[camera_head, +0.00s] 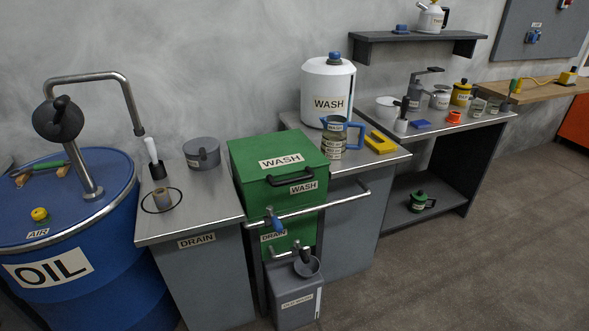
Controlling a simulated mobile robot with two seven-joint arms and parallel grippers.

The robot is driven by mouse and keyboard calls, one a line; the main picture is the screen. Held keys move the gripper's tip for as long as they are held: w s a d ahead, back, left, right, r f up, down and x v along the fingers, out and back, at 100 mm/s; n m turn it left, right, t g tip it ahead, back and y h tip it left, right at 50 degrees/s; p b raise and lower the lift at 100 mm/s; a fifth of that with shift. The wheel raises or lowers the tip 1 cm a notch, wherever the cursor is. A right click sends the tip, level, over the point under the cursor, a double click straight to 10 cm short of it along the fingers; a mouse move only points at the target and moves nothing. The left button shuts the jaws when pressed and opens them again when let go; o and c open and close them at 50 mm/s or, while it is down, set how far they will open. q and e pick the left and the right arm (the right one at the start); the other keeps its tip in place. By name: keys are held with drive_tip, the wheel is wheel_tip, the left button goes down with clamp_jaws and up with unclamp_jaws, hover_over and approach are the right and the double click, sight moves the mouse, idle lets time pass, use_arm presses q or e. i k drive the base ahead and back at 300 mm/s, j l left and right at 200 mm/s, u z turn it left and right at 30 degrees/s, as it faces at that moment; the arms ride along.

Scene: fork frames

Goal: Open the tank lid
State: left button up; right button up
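The tank (306,233) is a green box labelled WASH, standing between two grey counters. Its green lid (268,147) lies flat and closed on top, with a WASH label. A black handle (290,177) sits on the lid's front side, above a second WASH label. Neither of my grippers shows in this view.
A steel rail (318,206) with a blue-handled valve (272,220) crosses the tank's front. A grey can (296,296) stands below it. A blue OIL drum (75,240) is at left. A blue-handled jug (333,138) and white WASH container (327,92) stand right. Floor at right is clear.

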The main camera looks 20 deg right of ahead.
sight(261, 157)
drive_tip(key=i+l+z, duration=0.3)
drive_tip(key=i, duration=0.2)
drive_tip(key=i+l+z, duration=0.1)
drive_tip(key=i+z, duration=0.2)
drive_tip(key=i, duration=0.25)
